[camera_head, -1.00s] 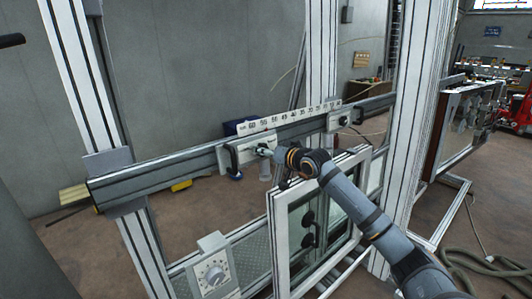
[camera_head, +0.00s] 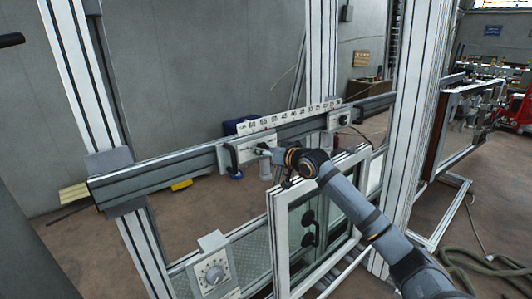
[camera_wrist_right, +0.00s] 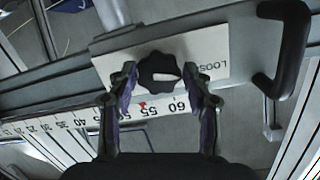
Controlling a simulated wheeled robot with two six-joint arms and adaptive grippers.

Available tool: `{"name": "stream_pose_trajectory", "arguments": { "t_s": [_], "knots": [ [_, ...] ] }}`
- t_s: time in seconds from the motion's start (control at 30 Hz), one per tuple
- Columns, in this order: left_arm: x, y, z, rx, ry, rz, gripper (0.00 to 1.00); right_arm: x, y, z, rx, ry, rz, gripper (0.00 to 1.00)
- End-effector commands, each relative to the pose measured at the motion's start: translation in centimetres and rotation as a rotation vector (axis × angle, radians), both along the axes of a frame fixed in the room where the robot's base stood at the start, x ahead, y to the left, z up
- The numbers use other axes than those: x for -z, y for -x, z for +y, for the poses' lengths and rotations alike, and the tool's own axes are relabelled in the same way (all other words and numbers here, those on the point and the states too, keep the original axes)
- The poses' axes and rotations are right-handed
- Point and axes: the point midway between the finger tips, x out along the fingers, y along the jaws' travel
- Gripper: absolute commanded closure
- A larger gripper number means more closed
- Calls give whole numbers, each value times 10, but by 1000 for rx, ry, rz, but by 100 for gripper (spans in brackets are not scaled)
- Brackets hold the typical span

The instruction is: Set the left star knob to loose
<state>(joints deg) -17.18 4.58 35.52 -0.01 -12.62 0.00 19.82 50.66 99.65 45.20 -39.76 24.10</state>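The black star knob (camera_wrist_right: 160,73) sits on the pale plate of the left carriage (camera_head: 238,152), with a white mark on its face. The wrist view shows the plate upside down, with lettering starting "LOOS" to the right of the knob. The white mark lies right of the knob's centre, towards that lettering. My right gripper (camera_wrist_right: 160,76) has one finger on each side of the knob, very close to it; I cannot tell whether they press on it. In the head view the right gripper (camera_head: 266,151) reaches this carriage and hides the knob. My left gripper is not in view.
The carriage has a black handle (camera_wrist_right: 287,52). A numbered scale (camera_head: 290,116) runs along the grey rail (camera_head: 165,175). A second carriage (camera_head: 340,119) sits further right. A white-framed window (camera_head: 284,240) stands below my right arm, and a dial box (camera_head: 213,273) sits lower left.

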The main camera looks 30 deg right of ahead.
Motion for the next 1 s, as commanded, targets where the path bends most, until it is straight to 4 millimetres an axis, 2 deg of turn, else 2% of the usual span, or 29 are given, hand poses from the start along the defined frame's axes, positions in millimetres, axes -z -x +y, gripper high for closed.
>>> {"name": "stream_pose_trajectory", "arguments": {
  "t_s": [0.03,0.1,0.37,0.47,0.57,0.8,1.0],
  "knots": [
    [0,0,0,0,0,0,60,0,0,0,0,0,0,40],
    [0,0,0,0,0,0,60,0,0,0,0,-1,1,30],
    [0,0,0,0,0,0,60,1,0,0,1,-2,3,30],
    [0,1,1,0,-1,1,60,-4,0,0,0,-2,1,30],
    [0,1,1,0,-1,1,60,-21,0,0,0,-1,-1,30],
    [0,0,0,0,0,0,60,-74,0,0,0,-3,-2,30],
    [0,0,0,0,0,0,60,-97,0,0,0,-2,2,30]
  ]
}}
